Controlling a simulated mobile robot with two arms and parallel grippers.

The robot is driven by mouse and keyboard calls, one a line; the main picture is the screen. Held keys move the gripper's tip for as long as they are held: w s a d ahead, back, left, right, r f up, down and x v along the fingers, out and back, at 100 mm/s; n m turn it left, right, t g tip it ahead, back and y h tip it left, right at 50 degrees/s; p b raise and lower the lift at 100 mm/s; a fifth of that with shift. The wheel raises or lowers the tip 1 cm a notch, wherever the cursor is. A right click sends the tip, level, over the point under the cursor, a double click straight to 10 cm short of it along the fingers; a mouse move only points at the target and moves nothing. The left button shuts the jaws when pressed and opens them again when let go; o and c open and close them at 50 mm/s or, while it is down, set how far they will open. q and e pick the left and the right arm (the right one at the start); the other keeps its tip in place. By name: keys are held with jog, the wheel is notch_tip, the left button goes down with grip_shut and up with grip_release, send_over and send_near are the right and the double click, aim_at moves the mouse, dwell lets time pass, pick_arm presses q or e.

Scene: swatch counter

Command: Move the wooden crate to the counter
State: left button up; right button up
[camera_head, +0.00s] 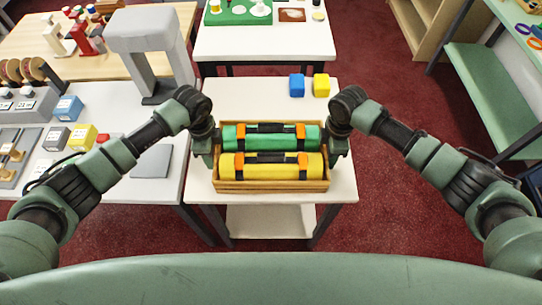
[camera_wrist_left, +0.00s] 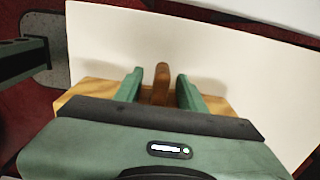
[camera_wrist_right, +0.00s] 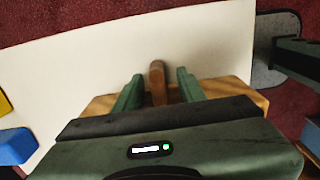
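The wooden crate (camera_head: 272,187) rests on a small white table (camera_head: 345,188). A green roll (camera_head: 237,138) and a yellow roll (camera_head: 240,170), both with black and orange bands, lie in it. My left gripper (camera_head: 214,150) is at its left end and my right gripper (camera_head: 336,148) at its right end. In the left wrist view, the open fingers (camera_wrist_left: 160,88) stand either side of a brown handle (camera_wrist_left: 160,80), with gaps. The right wrist view shows the same: open fingers (camera_wrist_right: 158,88) around the other handle (camera_wrist_right: 157,78), not closed on it.
A blue block (camera_head: 297,86) and a yellow block (camera_head: 321,85) sit behind the crate. A white table with a grey stand (camera_head: 150,50) and several small boxes is at left. Another white table (camera_head: 265,42) stands behind. Green shelves (camera_head: 485,80) are at right, across red carpet.

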pick_arm(q)
grip_shut()
pick_arm(e)
grip_shut()
pick_arm(q)
jog(key=shift+r, duration=0.15)
pick_arm(e)
jog(key=shift+r, duration=0.15)
dwell(0.9)
